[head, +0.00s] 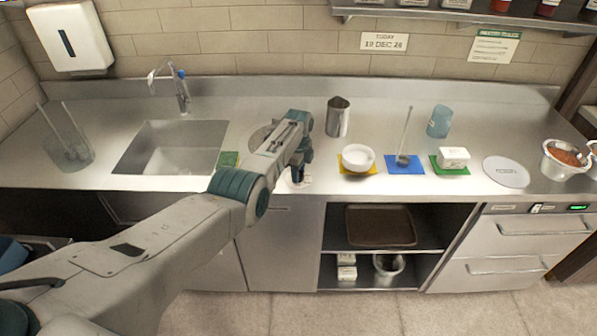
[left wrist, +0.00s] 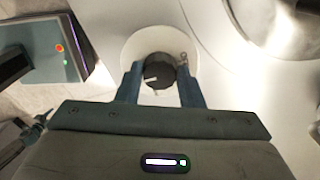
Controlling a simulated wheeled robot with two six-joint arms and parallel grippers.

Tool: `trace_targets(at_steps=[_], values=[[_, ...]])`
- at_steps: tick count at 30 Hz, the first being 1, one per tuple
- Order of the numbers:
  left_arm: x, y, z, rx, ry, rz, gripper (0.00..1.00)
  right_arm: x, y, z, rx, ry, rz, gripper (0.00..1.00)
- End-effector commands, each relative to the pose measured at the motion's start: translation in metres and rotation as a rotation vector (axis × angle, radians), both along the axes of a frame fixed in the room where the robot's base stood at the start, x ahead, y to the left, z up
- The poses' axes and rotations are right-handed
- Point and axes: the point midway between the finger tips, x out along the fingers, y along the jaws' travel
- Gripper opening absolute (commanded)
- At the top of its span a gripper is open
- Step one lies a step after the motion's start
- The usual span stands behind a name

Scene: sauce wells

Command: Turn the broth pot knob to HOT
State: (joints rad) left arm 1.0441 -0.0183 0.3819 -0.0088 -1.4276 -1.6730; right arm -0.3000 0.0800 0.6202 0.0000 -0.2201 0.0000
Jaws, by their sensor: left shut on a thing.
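My left gripper (head: 298,174) reaches over the counter's front edge; it also shows in the left wrist view (left wrist: 160,88). Its two fingers are shut on a dark round knob (left wrist: 158,71), one on each side. The knob has a white pointer mark facing left in that view and sits on a pale round dial plate (left wrist: 134,47). I cannot read any HOT label. In the head view the arm hides the knob. My right gripper is not in view.
A metal jug (head: 338,117) stands behind the gripper. A white bowl (head: 357,157) on a yellow mat, a ladle (head: 404,150) on a blue mat and a white block (head: 453,157) on a green mat are to the right. The sink (head: 172,147) is left.

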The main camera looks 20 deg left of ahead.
Motion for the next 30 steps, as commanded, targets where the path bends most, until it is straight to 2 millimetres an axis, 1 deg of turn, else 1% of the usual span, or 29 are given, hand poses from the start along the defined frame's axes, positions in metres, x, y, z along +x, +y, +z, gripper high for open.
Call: trace_targets(at_steps=[1,13,14,15,17,26,30], values=[[0.0045,0.0011,0.0065,0.001,-0.014,-0.004,0.11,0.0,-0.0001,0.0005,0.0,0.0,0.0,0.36],[0.0047,0.0013,0.0067,0.002,-0.014,-0.009,0.11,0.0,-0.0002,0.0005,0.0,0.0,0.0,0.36],[0.0047,0.0013,0.0067,0.002,-0.014,-0.009,0.38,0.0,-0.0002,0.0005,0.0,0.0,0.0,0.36],[0.0045,0.0013,0.0065,0.002,-0.013,-0.008,0.46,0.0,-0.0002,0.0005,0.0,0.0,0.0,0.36],[0.0038,0.0011,0.0054,0.002,-0.011,-0.008,0.56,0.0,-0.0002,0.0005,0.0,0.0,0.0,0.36],[0.0017,0.0004,0.0032,0.0,-0.005,-0.009,0.56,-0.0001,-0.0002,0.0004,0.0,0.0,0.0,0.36],[0.0019,0.0003,0.0122,0.0,-0.005,-0.009,0.56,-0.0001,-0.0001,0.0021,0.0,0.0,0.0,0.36]])
